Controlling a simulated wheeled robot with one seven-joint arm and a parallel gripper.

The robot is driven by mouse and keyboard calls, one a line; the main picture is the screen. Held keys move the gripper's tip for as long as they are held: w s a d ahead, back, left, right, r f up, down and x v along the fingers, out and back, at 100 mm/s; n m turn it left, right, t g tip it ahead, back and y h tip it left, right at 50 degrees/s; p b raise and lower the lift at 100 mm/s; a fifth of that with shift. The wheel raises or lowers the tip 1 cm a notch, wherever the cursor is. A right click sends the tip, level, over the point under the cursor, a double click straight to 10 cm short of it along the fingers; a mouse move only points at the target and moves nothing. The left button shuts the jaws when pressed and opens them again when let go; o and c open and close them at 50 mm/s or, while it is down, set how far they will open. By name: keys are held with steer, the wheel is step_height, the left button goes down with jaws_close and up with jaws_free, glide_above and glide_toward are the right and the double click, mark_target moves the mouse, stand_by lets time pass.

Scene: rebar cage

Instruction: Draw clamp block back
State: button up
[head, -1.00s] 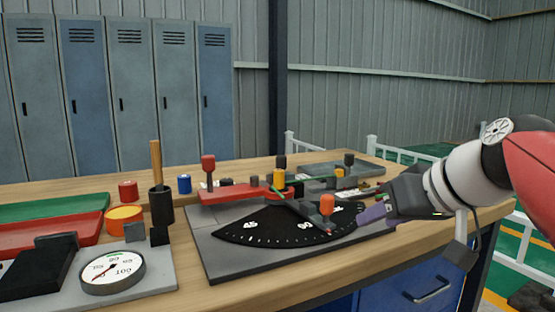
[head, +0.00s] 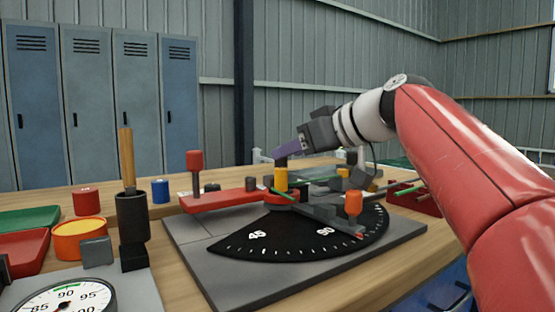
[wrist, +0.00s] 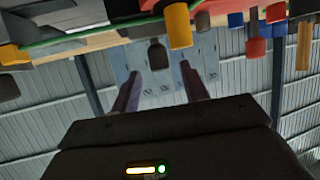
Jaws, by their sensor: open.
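The bending fixture has a grey base plate (head: 190,245), a black angle dial (head: 300,240), a red arm (head: 222,199) with a red knob (head: 194,160), and a yellow pin (head: 280,180). A black knob (head: 281,162) shows just above the yellow pin; I cannot tell for sure which part is the clamp block. My gripper (head: 288,149) is open above the back of the fixture, its purple fingers pointing left and down. In the upside-down wrist view, the black knob (wrist: 157,53) shows between the fingers' lines, and nothing is held. The yellow pin (wrist: 179,25) is beside it.
An orange knob (head: 353,202) stands on a dark grey bar at the dial's right. A red tray (head: 415,203) lies right of the fixture. A black holder (head: 132,218), a dial gauge (head: 70,304) and coloured cylinders fill the left.

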steer(key=shift+x, duration=1.95)
jaws_close()
